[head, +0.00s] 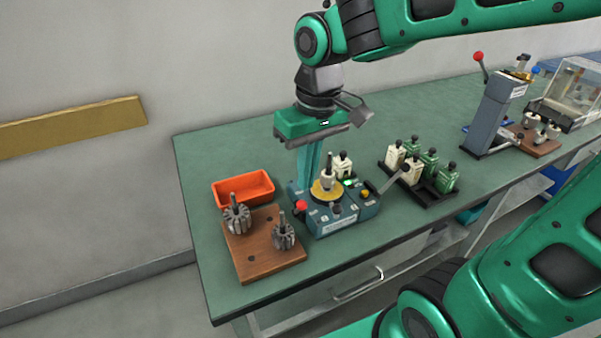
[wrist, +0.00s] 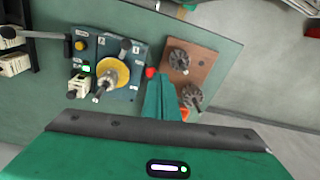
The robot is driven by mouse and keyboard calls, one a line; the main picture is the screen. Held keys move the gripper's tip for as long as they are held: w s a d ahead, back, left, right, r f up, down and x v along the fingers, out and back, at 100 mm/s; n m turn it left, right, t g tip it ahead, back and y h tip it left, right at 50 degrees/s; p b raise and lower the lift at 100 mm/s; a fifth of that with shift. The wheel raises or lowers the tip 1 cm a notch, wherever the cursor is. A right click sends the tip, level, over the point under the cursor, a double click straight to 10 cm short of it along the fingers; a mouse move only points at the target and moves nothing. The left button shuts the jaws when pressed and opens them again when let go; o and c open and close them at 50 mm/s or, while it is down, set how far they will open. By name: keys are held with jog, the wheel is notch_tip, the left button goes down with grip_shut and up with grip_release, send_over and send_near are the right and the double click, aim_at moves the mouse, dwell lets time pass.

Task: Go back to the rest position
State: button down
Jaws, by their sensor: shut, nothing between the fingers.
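My gripper (head: 309,168) is shut and empty. In the head view its green fingers point down behind the blue tester-like device (head: 336,222). They overlap the device in the picture, and I cannot tell whether they touch it. In the wrist view the closed fingers (wrist: 165,98) show beside the same device (wrist: 118,58). The device carries a yellow disc (head: 325,190) with a pale spindle part on it, a red knob (head: 300,205) and a lit green lamp.
A wooden board (head: 262,267) with two dark armatures and an orange bin (head: 243,189) are at the left. A black rack (head: 432,194) with white and green containers stands right of the device. A grey lever press (head: 492,118) stands farther right. The green table's (head: 385,118) back strip looks clear.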

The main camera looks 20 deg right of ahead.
dwell(0.4)
jog(key=s+d+f+m, duration=0.2)
jog(key=s+d+m, duration=0.2)
jog(key=s+d, duration=0.3)
jog(key=s+d+f+m, duration=0.2)
jog(key=s+d+m, duration=0.3)
jog(key=d, duration=0.9)
jog(key=shift+s+d+g+h, duration=0.3)
jog(key=shift+s+d, duration=0.1)
jog(key=shift+s, duration=0.8)
jog(key=shift+w+f, duration=0.15)
jog(key=shift+w+f, duration=0.2)
jog(key=shift+w, duration=0.3)
